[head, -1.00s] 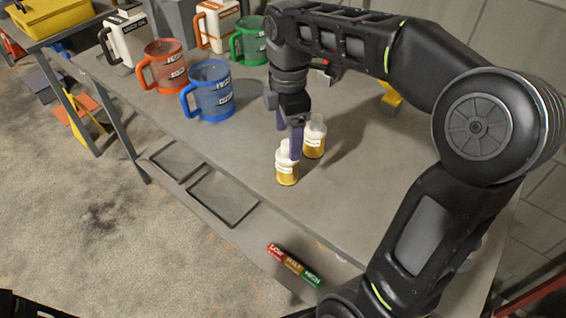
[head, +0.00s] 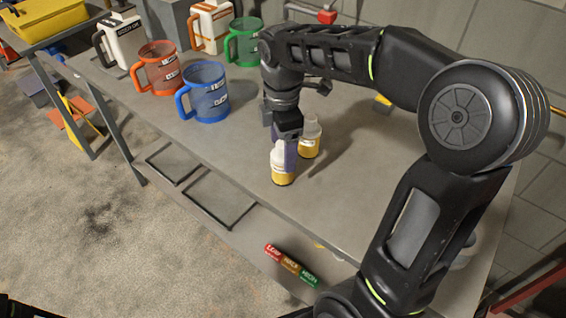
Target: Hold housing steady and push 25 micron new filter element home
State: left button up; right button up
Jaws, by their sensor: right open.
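My right gripper (head: 284,150) points down over the grey bench and is open. Its purple fingers are at a small bottle (head: 282,167) with a white top and a yellow lower part, near the bench's front edge. I cannot tell whether the fingers touch it. A second similar bottle (head: 310,139) stands just behind and to the right, partly hidden by the gripper. Both bottles are upright. I cannot make out a filter housing or a 25 micron filter element. My left gripper is out of view.
Blue (head: 206,92), orange (head: 160,68) and green (head: 244,42) jugs stand at the back left of the bench (head: 230,160). White containers (head: 122,40) are behind them.

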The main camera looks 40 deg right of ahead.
aim_at(282, 158)
jog(key=shift+f, duration=1.95)
jog(key=c, duration=1.6)
jog(key=shift+r, duration=0.15)
notch_tip(282, 158, up, 10)
jog(key=shift+f, duration=0.1)
jog(key=shift+w, duration=0.1)
